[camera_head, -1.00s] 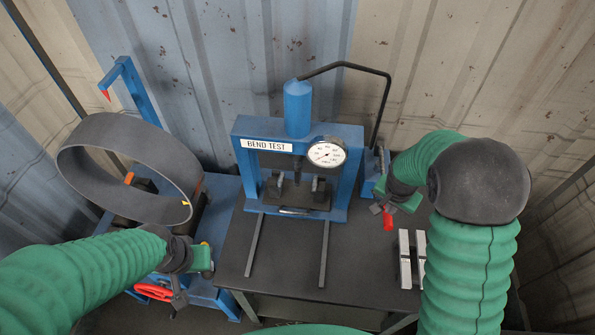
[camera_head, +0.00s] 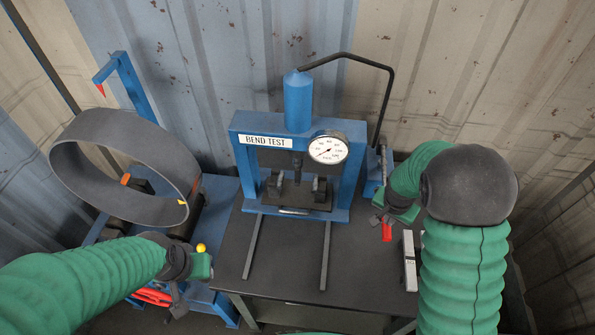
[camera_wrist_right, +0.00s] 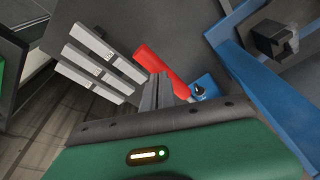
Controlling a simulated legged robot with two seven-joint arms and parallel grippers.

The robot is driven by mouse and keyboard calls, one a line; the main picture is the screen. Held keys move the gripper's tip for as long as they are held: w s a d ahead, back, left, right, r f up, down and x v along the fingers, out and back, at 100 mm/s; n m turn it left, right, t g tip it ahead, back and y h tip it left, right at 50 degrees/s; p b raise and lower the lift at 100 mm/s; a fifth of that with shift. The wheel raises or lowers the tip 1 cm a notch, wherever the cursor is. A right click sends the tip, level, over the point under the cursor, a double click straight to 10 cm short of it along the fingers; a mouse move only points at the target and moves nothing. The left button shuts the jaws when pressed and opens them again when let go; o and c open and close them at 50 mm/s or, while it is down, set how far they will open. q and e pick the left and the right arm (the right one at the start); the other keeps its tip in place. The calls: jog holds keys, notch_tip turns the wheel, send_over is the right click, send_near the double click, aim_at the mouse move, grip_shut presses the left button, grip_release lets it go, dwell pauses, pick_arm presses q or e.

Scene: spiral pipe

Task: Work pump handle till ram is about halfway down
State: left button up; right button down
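The blue bend-test press (camera_head: 352,180) stands on a dark table, with a blue cylinder (camera_head: 298,105) on top and a round gauge (camera_head: 328,150). Its dark ram (camera_head: 297,163) hangs below the crossbeam above the supports; its exact height over them is hard to judge. The red pump handle grip (camera_head: 387,232) is at the press's right. It also shows in the right wrist view (camera_wrist_right: 158,64). My right gripper (camera_head: 379,219) has its fingers close together at this grip and appears shut on it. My left gripper (camera_head: 178,304) is away from the press, its fingers unclear.
Pale bars (camera_head: 409,262) lie on the table (camera_head: 285,262) right of the press, beside my right arm. A large grey ring (camera_head: 105,160) rests on a blue stand at the left. A black hose (camera_head: 388,95) arches from the cylinder. The table front is mostly clear.

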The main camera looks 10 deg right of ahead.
notch_tip(320, 180, up, 16)
jog(key=w+p, duration=0.2)
jog(key=p, duration=1.1)
jog(key=shift+w+d, duration=0.3)
jog(key=shift+d, duration=0.1)
jog(key=shift+w, duration=0.1)
notch_tip(320, 180, down, 5)
jog(key=s+b, duration=0.1)
jog(key=b, duration=0.3)
jog(key=r+p, duration=0.2)
jog(key=w+r+p, duration=0.1)
jog(key=r+p, duration=0.1)
jog(key=r, duration=0.1)
